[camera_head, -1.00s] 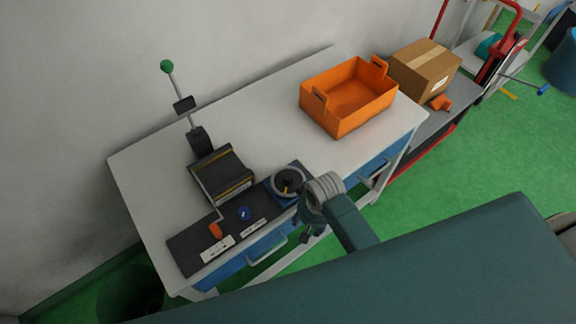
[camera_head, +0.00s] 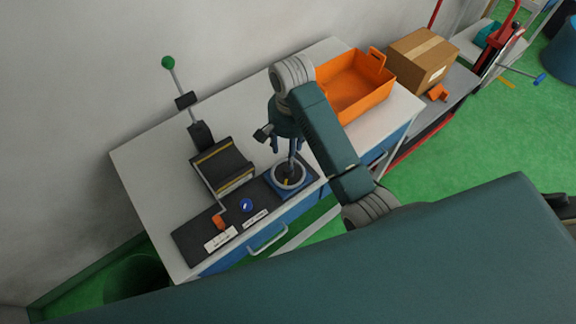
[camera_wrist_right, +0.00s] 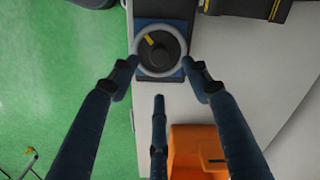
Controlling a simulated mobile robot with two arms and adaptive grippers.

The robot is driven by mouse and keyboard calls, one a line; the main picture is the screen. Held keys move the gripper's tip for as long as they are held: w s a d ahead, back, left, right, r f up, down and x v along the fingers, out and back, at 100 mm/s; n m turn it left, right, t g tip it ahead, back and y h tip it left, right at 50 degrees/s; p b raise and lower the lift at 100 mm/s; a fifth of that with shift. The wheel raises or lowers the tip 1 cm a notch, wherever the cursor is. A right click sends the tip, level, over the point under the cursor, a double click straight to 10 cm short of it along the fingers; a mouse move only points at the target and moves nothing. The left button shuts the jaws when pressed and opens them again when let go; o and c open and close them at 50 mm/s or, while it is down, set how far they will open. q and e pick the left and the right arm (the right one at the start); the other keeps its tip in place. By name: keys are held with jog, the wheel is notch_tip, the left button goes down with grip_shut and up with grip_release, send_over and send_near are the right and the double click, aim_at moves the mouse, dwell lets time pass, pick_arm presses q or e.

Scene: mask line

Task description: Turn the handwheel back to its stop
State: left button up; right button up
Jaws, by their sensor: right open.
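The handwheel (camera_head: 290,177) is a light grey ring with a dark hub and a yellow mark, on a blue base at the right end of a dark panel. In the right wrist view the handwheel (camera_wrist_right: 163,48) lies at the top centre, its yellow mark toward the upper left of the hub. My right gripper (camera_head: 288,157) points down over the wheel. In the wrist view its fingers (camera_wrist_right: 158,72) are spread and empty, two at either side of the rim and a third below it. I cannot tell whether they touch the rim. My left gripper is not in view.
The dark panel (camera_head: 194,242) also carries a blue knob (camera_head: 246,205) and an orange part (camera_head: 218,222). A black unit (camera_head: 222,167) and a green-knobbed lever (camera_head: 168,63) stand to the left. An orange crate (camera_head: 352,98) sits right of my arm. The table's left top is clear.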

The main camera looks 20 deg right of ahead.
aim_at(288, 172)
notch_tip(288, 172, down, 9)
jog(key=shift+f+p, duration=0.1)
jog(key=shift+p, duration=0.75)
jog(key=c, duration=1.1)
